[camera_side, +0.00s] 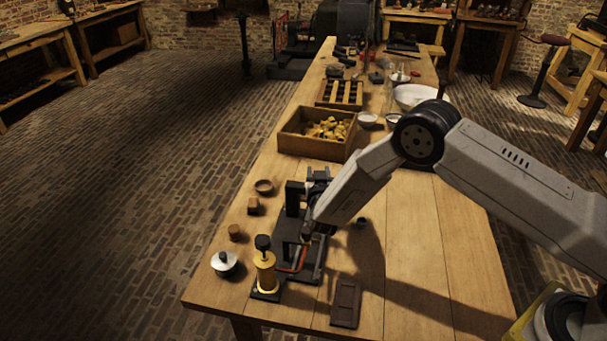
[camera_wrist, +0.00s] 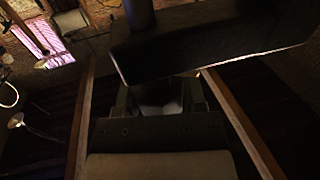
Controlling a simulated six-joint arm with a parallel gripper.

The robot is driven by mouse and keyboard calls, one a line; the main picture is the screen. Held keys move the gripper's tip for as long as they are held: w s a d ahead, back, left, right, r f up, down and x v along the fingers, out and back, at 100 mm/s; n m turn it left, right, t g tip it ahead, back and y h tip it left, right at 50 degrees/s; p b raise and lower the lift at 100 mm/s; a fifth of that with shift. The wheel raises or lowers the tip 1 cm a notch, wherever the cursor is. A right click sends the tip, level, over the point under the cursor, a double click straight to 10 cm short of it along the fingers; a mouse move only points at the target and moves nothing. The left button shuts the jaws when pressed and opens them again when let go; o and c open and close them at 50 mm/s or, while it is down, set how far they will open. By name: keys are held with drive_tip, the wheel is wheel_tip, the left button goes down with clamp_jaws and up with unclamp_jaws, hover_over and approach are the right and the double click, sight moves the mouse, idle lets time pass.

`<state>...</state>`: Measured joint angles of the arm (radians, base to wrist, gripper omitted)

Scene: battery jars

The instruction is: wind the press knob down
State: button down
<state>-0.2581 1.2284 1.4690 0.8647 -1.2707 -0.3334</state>
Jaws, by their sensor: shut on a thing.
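The press (camera_side: 293,230) is a dark metal frame with an upright post and a flat base near the front left of the bench. My gripper (camera_side: 307,228) is down at the press, against its right side in the side view. It is shut on the press knob, which my jaws and wrist hide almost fully. In the dark wrist view, my gripper (camera_wrist: 160,104) shows at the centre, and a thick dark bar of the press (camera_wrist: 205,40) crosses the upper right. How far down the knob sits cannot be told.
A brass cylinder with a black top (camera_side: 265,272) stands close at the press's front left. A silver-lidded jar (camera_side: 224,263) and small brown pieces lie left. A dark flat tray (camera_side: 346,304) lies in front. A wooden crate (camera_side: 290,144) stands behind.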

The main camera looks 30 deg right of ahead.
drive_tip(key=shift+c, duration=0.9)
unclamp_jaws()
drive_tip(key=v, duration=0.8)
drive_tip(key=shift+d, duration=0.1)
